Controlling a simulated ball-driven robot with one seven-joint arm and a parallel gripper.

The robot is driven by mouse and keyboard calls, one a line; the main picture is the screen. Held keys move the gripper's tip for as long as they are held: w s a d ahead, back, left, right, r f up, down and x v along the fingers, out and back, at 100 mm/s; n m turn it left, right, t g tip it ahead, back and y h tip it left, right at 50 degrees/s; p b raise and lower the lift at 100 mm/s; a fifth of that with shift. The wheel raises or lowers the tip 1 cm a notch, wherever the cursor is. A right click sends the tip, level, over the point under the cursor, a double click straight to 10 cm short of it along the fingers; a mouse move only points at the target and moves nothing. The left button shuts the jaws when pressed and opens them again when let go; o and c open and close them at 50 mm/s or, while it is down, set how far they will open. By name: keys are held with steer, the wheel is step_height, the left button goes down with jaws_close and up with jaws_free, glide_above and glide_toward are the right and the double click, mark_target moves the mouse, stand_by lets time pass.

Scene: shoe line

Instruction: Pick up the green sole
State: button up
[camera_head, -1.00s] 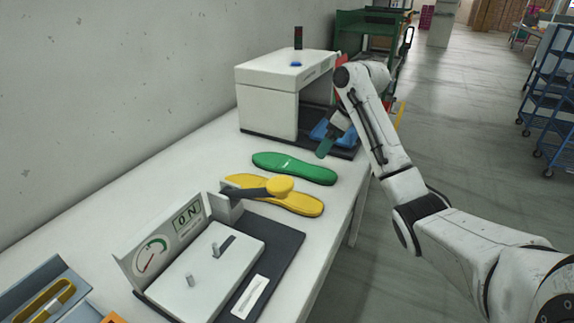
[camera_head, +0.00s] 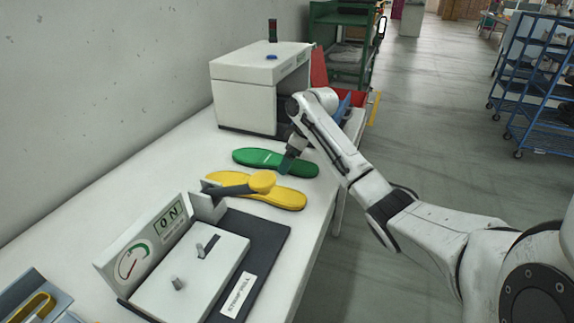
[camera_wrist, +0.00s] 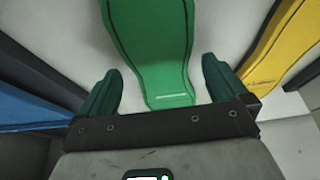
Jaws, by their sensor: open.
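The green sole (camera_head: 258,158) lies flat on the white table behind the yellow sole (camera_head: 292,197). In the wrist view the green sole (camera_wrist: 158,50) runs up from between the fingers. My gripper (camera_head: 287,168) is at the right part of the green sole in the head view. In the wrist view my gripper (camera_wrist: 160,85) is open, with one dark green finger on each side of the sole's near end. I see gaps between the fingers and the sole. The yellow sole also shows at the right of the wrist view (camera_wrist: 278,52).
A white box-shaped machine (camera_head: 245,95) stands behind the green sole. A press with a gauge and lever (camera_head: 190,275) stands in front of the yellow sole. A blue thing (camera_wrist: 30,108) lies left of the gripper in the wrist view. The wall borders the table's left side.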

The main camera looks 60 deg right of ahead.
steer(key=shift+w+f, duration=0.1)
steer(key=shift+f, duration=0.2)
steer(key=shift+c, duration=0.4)
steer(key=c, duration=1.2)
